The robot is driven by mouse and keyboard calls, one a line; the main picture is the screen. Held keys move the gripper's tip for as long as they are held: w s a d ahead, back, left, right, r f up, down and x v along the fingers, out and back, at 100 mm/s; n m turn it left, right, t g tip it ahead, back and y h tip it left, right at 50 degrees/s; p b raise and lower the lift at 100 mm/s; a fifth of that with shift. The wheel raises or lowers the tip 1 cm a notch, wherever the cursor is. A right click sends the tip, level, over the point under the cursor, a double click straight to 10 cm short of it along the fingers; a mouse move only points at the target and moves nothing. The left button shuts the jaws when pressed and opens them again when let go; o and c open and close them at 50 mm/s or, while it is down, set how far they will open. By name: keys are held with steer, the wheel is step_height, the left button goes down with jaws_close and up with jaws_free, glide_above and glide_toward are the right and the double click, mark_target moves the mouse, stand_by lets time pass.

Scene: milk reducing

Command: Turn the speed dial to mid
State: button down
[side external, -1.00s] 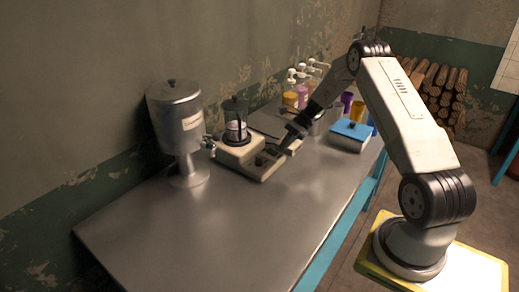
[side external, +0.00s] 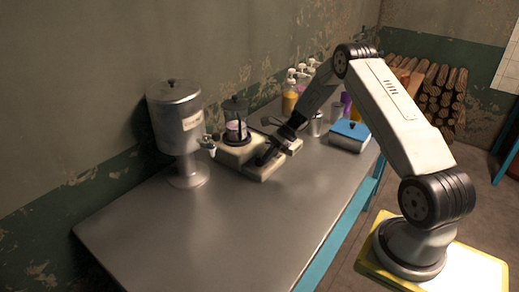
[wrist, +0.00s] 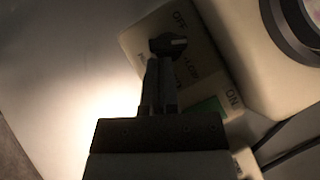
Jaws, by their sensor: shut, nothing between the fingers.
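The speed dial (wrist: 168,44) is a small black knob with a pale mark toward its right side, on the cream base of a machine, in the wrist view. Around it are the letters OFF above and what looks like LOW at the lower right. Lettering at its left is partly hidden. My gripper (wrist: 160,64) is shut and empty, its fingertips at the near side of the knob. I cannot tell whether they touch it. In the side view my gripper (side external: 262,159) is down at the front of the machine (side external: 262,175), and the dial is hidden there.
A green ON switch (wrist: 206,107) lies beside the fingers. A glass jar (side external: 235,118) stands on the machine. A steel dispenser (side external: 175,120) stands left, a metal cup (side external: 315,126) and blue box (side external: 350,133) right. The table front (side external: 220,235) is clear.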

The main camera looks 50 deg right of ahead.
steer(key=shift+s+a+m+t+h, duration=0.2)
steer(key=shift+m+t+h, duration=0.3)
steer(key=shift+m, duration=0.45)
steer(key=shift+s+a+m+t+h, duration=0.1)
steer(key=shift+a+m+t+h, duration=0.2)
steer(key=shift+m+t, duration=0.5)
steer(key=shift+s+a+m+t+h, duration=0.15)
steer(key=shift+m+t+h, duration=0.3)
steer(key=shift+m, duration=0.6)
stand_by(1.0)
steer(key=shift+s+a+m+t+h, duration=0.1)
steer(key=shift+a+m+t+h, duration=0.2)
steer(key=shift+m+h, duration=0.4)
steer(key=shift+s+a+m+t+h, duration=0.15)
steer(key=shift+m+t+h, duration=0.25)
steer(key=shift+m, duration=0.5)
stand_by(1.9)
steer(key=shift+w+a+m+h, duration=0.1)
steer(key=shift+a+m+h, duration=0.1)
steer(key=shift+m+h, duration=0.45)
